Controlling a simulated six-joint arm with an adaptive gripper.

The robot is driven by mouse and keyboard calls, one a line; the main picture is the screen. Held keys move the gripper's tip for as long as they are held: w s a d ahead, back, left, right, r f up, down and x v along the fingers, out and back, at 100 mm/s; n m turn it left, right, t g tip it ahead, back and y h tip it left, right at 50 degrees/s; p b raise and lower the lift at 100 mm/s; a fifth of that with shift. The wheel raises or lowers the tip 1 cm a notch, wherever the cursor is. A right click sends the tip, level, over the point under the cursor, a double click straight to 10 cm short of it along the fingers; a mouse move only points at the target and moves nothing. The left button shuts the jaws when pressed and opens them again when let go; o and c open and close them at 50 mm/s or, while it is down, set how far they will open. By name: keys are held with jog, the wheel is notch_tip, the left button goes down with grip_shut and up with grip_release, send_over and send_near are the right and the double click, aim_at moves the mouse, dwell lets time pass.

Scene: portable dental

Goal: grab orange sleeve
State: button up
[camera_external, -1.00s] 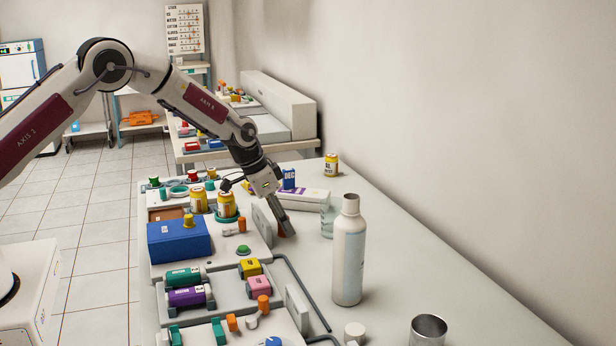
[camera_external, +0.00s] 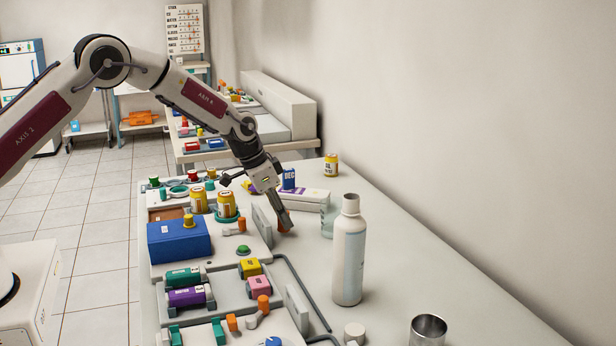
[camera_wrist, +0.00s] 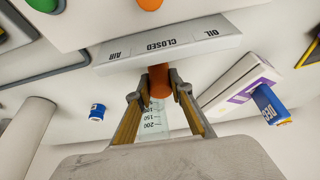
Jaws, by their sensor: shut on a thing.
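The orange sleeve (camera_wrist: 160,79) is a short, reddish-orange cylinder between my fingertips in the wrist view. My gripper (camera_wrist: 157,90) is shut on it, with one finger on each side. In the external view my gripper (camera_external: 284,221) points down at the table, just right of the upright grey panel, and the sleeve (camera_external: 286,227) shows as a small orange patch at the fingertips. Much of it is hidden there by the fingers. I cannot tell whether it touches the table.
A panel labelled OIL, CLOSED and AIR (camera_wrist: 168,44) stands close by the sleeve. A clear graduated beaker (camera_external: 327,221), a white bottle (camera_external: 348,262) and a white-purple box (camera_external: 305,197) with a blue DEC box (camera_external: 289,179) are near. The table's right side is mostly clear.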

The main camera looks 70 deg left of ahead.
jog(key=shift+r, duration=4.35)
